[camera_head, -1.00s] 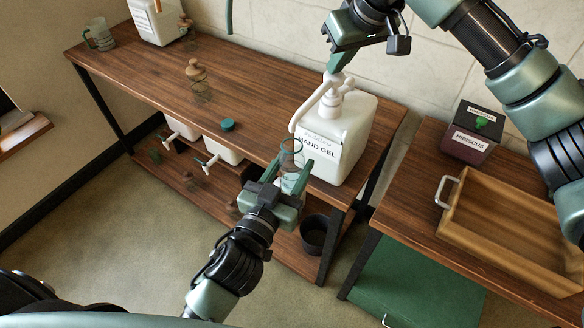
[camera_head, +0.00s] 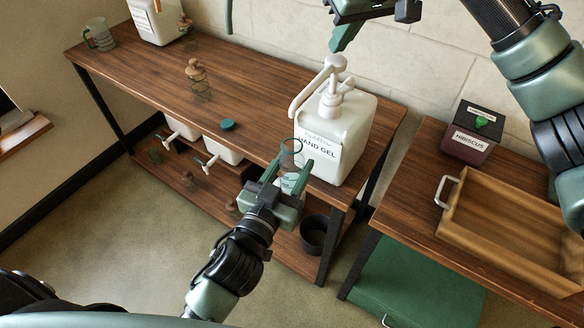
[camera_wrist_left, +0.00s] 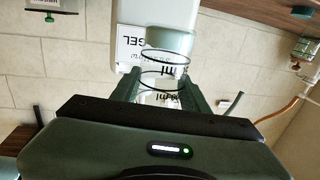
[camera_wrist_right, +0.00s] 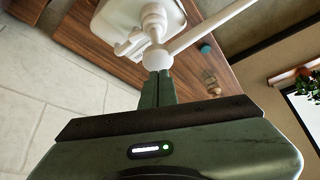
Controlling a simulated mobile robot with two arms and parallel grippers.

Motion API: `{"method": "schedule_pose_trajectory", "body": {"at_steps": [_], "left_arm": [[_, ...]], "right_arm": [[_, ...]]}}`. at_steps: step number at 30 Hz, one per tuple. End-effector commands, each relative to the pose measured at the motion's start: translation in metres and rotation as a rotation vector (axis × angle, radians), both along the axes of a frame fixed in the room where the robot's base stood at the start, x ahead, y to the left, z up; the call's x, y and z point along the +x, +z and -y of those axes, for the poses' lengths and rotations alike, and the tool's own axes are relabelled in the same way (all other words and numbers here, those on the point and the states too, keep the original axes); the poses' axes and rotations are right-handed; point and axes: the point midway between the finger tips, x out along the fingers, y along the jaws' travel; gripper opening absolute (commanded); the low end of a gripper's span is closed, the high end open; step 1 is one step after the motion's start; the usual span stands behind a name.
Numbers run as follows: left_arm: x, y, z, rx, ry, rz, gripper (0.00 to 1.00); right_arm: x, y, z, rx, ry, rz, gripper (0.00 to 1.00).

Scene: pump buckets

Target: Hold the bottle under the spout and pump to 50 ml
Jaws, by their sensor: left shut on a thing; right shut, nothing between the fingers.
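The white hand gel bucket (camera_head: 345,135) stands on the wooden bench, its pump head (camera_head: 335,64) raised and its spout (camera_head: 303,97) pointing left and down. My left gripper (camera_head: 292,178) is shut on the clear bottle (camera_head: 291,148) in front of the bucket. The bottle's mouth is below the spout tip, with a gap between. In the left wrist view the bottle (camera_wrist_left: 164,68) shows dark rings and "ml" marks; its fill level is unclear. My right gripper (camera_head: 342,40) is shut and empty above the pump head, apart from it. It also shows in the right wrist view (camera_wrist_right: 158,88).
A cork-topped glass bottle (camera_head: 198,82), a teal lid (camera_head: 228,125), a glass mug (camera_head: 99,35) and another white bucket (camera_head: 158,20) are on the bench. A hibiscus container (camera_head: 472,135) and wooden tray (camera_head: 515,235) are on the right table. A dark bin (camera_head: 315,235) is below.

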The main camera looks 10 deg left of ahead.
Motion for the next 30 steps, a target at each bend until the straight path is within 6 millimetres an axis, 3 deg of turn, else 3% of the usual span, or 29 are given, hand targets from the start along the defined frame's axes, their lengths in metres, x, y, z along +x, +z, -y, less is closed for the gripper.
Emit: {"method": "schedule_pose_trajectory", "body": {"at_steps": [30], "left_arm": [[0.0, 0.0, 0.0, 0.0, 0.0, 0.001, 0.06]], "right_arm": [[0.0, -0.031, 0.0, -0.002, 0.0, -0.004, 0.0]]}}
